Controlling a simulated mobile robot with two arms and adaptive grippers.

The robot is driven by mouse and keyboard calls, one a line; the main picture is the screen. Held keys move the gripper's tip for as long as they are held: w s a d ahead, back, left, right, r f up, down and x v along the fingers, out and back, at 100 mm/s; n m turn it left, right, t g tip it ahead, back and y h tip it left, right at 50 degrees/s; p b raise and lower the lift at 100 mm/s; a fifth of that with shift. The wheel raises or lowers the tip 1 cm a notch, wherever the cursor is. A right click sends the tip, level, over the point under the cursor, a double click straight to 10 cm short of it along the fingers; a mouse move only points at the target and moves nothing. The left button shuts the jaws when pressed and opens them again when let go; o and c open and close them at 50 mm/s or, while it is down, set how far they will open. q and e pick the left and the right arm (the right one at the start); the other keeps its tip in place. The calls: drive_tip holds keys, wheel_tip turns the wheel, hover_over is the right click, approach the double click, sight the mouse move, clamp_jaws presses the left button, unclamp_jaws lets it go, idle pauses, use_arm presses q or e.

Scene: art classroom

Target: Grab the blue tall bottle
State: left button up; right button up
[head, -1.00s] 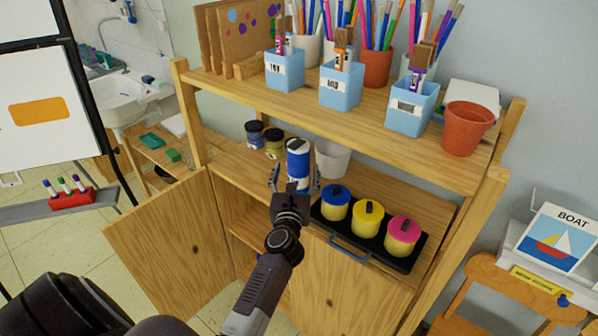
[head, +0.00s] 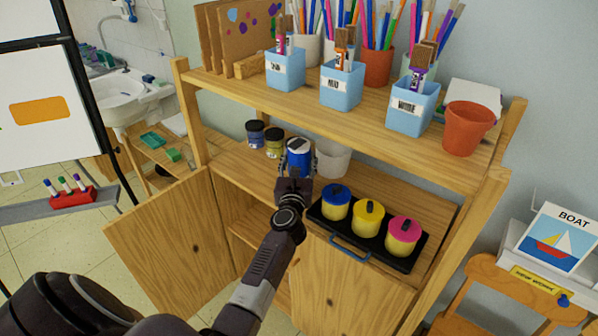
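The blue tall bottle (head: 299,159) has a dark cap and a white band near its top. It stands upright on the middle shelf of the wooden rack. My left gripper (head: 298,168) reaches up to it from the front, with one finger on each side of the bottle. The gripper hides the bottle's lower part. Whether the fingers press on the bottle or stand slightly apart from it cannot be made out. My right gripper is not in view.
A white cup (head: 333,160) stands close to the right of the bottle. Two small jars (head: 255,134) (head: 274,143) stand to its left. A black tray (head: 375,249) with three paint pots lies to the right.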

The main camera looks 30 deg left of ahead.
use_arm(q)
drive_tip(key=c, duration=0.7)
drive_tip(key=shift+r, duration=0.1)
clamp_jaws()
drive_tip(key=shift+r, duration=0.1)
